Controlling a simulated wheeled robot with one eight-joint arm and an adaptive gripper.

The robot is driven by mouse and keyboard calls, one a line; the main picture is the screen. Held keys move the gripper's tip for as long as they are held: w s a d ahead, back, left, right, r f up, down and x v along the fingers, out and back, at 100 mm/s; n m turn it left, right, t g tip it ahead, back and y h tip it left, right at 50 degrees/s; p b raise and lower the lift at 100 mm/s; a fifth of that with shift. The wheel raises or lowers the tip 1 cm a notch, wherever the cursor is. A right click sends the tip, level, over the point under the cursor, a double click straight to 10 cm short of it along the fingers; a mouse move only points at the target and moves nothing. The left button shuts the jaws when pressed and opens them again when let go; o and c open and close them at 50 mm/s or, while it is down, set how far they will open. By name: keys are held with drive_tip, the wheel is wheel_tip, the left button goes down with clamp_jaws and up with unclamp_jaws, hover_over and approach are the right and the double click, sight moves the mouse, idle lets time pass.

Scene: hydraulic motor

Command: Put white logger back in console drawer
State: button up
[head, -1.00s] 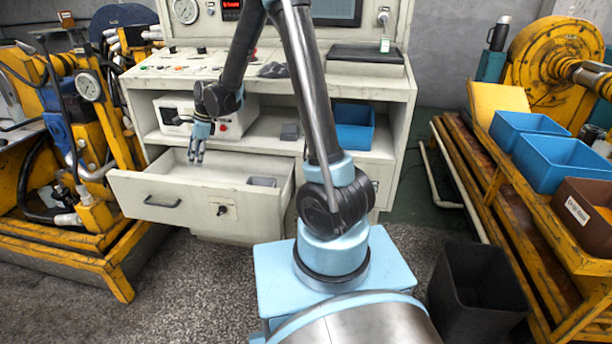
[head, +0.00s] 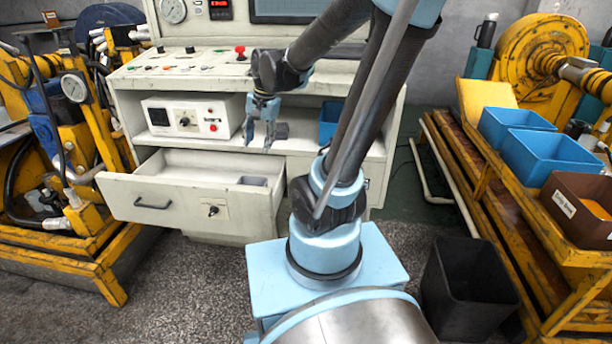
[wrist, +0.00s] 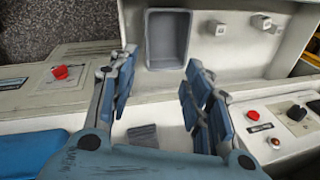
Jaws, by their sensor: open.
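The console drawer (head: 175,213) is pulled open, with a small grey tray (head: 253,181) inside at its right end. The tray also shows in the wrist view (wrist: 168,38), with small pale pieces (wrist: 220,28) beside it that I cannot identify. My gripper (head: 259,143) is open and empty, fingers down, in front of the console shelf above the drawer's right end. A small grey block (head: 281,130) lies on the shelf just behind the fingers; it shows between them in the wrist view (wrist: 143,135). I cannot make out the white logger for sure in the current views.
A white instrument box (head: 191,116) stands on the shelf left of my gripper. A blue bin (head: 328,122) is on the shelf to the right, partly behind my arm. Yellow machinery (head: 70,235) flanks the left side; a black bin (head: 468,285) stands on the right floor.

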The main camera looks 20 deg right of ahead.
drive_tip(key=s+d+f+n+h, duration=0.1)
drive_tip(key=s+d+f+n, duration=0.1)
drive_tip(key=s+d, duration=0.3)
drive_tip(key=s+d+f+n+h, duration=0.1)
drive_tip(key=s+d+f+n, duration=0.2)
drive_tip(key=s, duration=0.7)
drive_tip(key=d+n, duration=0.2)
drive_tip(key=d, duration=0.1)
drive_tip(key=shift+s+d+f, duration=0.2)
drive_tip(key=shift+d, duration=0.05)
drive_tip(key=shift+w+f, duration=0.2)
drive_tip(key=shift+w, duration=0.3)
drive_tip(key=shift+c, duration=0.5)
